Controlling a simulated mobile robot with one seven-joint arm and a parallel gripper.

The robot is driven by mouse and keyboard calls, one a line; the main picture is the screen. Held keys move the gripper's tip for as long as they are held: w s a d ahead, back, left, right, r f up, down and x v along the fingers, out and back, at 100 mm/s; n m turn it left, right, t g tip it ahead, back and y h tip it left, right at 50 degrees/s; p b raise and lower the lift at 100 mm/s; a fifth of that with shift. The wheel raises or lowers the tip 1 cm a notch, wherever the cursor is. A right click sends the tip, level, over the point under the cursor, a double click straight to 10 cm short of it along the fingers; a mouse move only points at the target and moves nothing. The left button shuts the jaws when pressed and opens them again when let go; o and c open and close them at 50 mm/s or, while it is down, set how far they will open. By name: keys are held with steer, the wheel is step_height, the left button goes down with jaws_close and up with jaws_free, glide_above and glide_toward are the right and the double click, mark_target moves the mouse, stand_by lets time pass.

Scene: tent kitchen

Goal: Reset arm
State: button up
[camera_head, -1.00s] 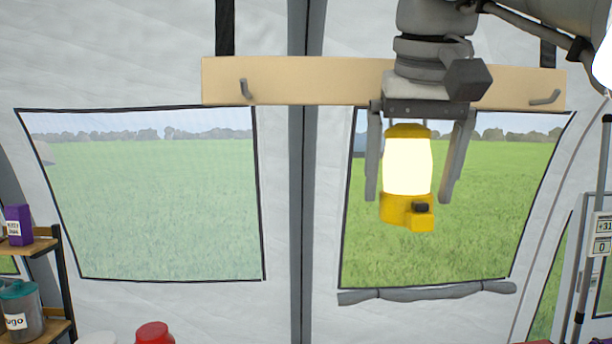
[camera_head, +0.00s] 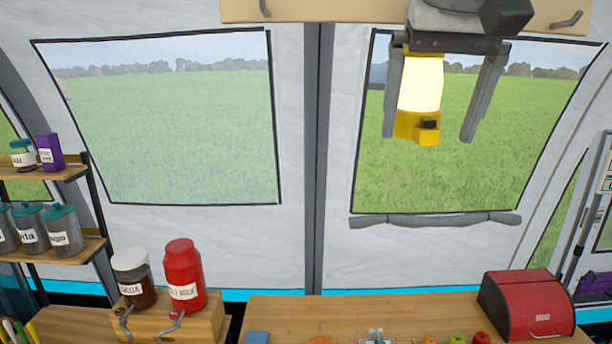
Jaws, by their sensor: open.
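My gripper (camera_head: 430,95) hangs at the upper right of the head view, with its two grey fingers pointing down and spread apart. A lit yellow lantern (camera_head: 419,97) with a bright pale body shows between the fingers, nearer the left one. A clear gap shows between the lantern and the right finger. The lantern hangs upright below a wooden rail with hooks (camera_head: 330,10). What it hangs from is hidden behind my gripper.
A wooden counter (camera_head: 290,310) runs along the bottom, with a red bread box (camera_head: 527,303) at right. Red (camera_head: 184,276) and brown (camera_head: 134,279) dispensers stand at left, beside shelves with jars (camera_head: 62,230).

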steer(key=s+f+b, duration=0.3)
steer(key=s+f, duration=0.1)
steer(key=f, duration=1.4)
steer(key=s+f+n+t+b, duration=0.1)
steer(key=s+f+b, duration=0.2)
steer(key=f, duration=1.5)
steer(key=shift+s+n+b, duration=0.3)
steer(key=shift+s+b, duration=0.1)
steer(key=shift+s, duration=0.75)
steer(key=shift+f, duration=0.1)
